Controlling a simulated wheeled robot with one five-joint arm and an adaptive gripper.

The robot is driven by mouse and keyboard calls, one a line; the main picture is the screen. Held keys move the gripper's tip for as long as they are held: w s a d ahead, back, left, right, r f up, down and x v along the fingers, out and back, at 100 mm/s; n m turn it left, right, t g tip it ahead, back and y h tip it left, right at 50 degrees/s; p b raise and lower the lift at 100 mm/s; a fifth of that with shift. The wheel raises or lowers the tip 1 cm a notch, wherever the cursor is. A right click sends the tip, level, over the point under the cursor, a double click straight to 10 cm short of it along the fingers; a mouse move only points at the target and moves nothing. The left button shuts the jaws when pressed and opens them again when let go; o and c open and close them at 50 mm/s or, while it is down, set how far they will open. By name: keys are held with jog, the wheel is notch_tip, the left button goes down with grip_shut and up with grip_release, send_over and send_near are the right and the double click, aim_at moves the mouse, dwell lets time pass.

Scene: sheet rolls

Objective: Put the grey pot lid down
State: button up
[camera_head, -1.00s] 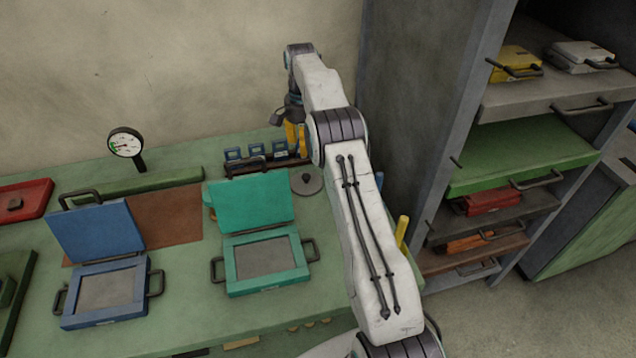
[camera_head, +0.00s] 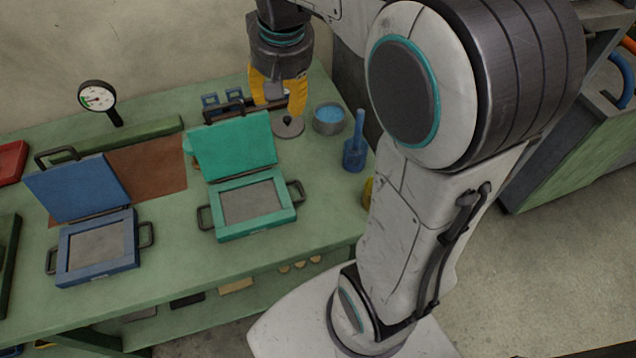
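The grey pot lid (camera_head: 290,129) is a flat disc with a dark knob. It appears to lie on the green bench, just right of the teal press. A grey pot (camera_head: 328,121) with blue contents stands right of the lid, uncovered. My gripper (camera_head: 276,108) points down with its yellow fingers spread apart. The right fingertip overlaps the lid's far edge in this view. I see nothing held between the fingers, and I cannot tell whether the fingertip touches the lid.
The teal press (camera_head: 253,207) and blue press (camera_head: 98,248) stand open on the bench. A blue container with an upright handle (camera_head: 354,155) stands near the right bench edge. A rack with blue items (camera_head: 210,102) is behind the teal press. A dial gauge (camera_head: 97,96) stands at back left.

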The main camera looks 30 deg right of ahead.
jog(key=s+a+f+n, duration=0.1)
jog(key=s+f+n, duration=0.1)
jog(key=s, duration=0.6)
jog(key=s+a+f+n+t, duration=0.1)
jog(key=s+f, duration=0.2)
jog(key=s, duration=0.5)
jog(key=shift+s+a+f+n, duration=0.15)
jog(key=shift+a+f+n, duration=0.1)
jog(key=shift+n, duration=0.15)
jog(key=shift+d, duration=0.1)
